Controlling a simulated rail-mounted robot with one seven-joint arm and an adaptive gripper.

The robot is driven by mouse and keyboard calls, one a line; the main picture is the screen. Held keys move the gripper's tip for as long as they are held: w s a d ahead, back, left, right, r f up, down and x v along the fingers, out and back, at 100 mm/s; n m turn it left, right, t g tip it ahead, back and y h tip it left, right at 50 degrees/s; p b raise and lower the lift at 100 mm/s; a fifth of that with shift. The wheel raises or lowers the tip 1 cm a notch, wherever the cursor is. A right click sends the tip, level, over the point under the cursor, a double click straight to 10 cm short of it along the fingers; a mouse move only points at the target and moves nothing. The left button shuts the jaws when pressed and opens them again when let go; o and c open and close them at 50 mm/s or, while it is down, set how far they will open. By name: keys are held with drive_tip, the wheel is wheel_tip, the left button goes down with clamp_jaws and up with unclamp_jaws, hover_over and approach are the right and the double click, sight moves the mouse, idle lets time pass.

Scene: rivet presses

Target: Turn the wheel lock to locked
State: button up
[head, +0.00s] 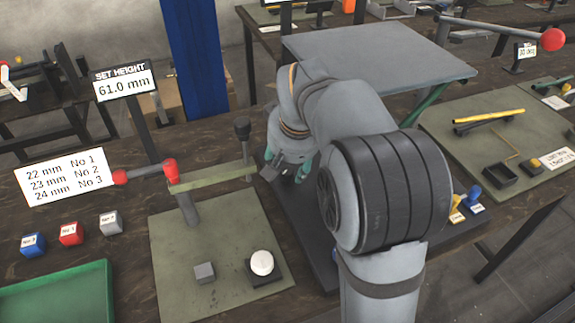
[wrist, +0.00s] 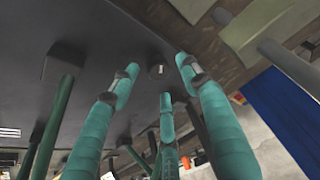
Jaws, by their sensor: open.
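My gripper (head: 286,166) has teal fingers and hangs at the left edge of the dark base plate of the middle press, partly behind my own arm. In the wrist view its fingers (wrist: 159,80) are spread apart with nothing between them. A small dark knob-like part with a pale mark (wrist: 157,70) shows just beyond the fingertips on a dark surface. It may be the wheel lock, but I cannot tell for certain, nor which way it is set. My arm hides much of the press in the head view.
The press's grey top plate (head: 380,55) stands behind my arm. A lever with red knobs (head: 171,171) stands left on a green mat (head: 160,265). A "61.0 mm" sign (head: 125,86) is behind it. Yellow and blue stamps (head: 472,197) stand right of my arm.

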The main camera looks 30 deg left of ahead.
drive_tip(key=shift+x, duration=1.15)
drive_tip(key=shift+c, duration=1)
